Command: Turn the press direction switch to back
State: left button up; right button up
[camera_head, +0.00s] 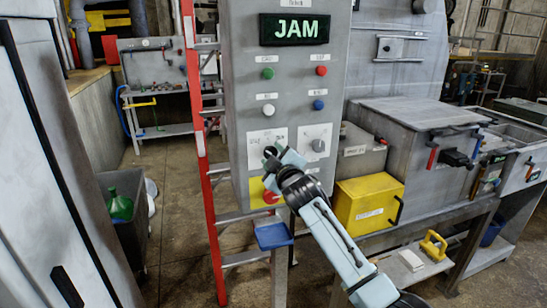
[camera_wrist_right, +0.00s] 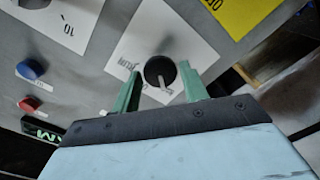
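The grey control panel (camera_head: 240,90) stands in the middle of the head view. It carries two white plates with rotary switches. The left plate (camera_head: 254,148) is partly hidden by my right gripper (camera_head: 271,156). In the right wrist view this plate (camera_wrist_right: 135,40) has a round dark knob (camera_wrist_right: 158,70) with a light pointer. My right gripper (camera_wrist_right: 159,69) is open, its green fingers on either side of that knob; whether they touch it cannot be told. The right plate's knob (camera_head: 318,145) is uncovered. The plate labels are too small to read surely. My left gripper is out of view.
A JAM display (camera_head: 295,29) and several buttons sit above the switches. A red stop button (camera_head: 270,197) on a yellow plate lies just below my right gripper. A red ladder (camera_head: 203,150) stands left of the panel; a yellow box (camera_head: 367,202) stands to the right.

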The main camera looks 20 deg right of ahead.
jog(key=shift+o, duration=1.3)
jog(key=s+b, duration=0.1)
jog(key=s, duration=1.2)
jog(key=shift+s+d, duration=0.2)
jog(key=shift+d, duration=0.05)
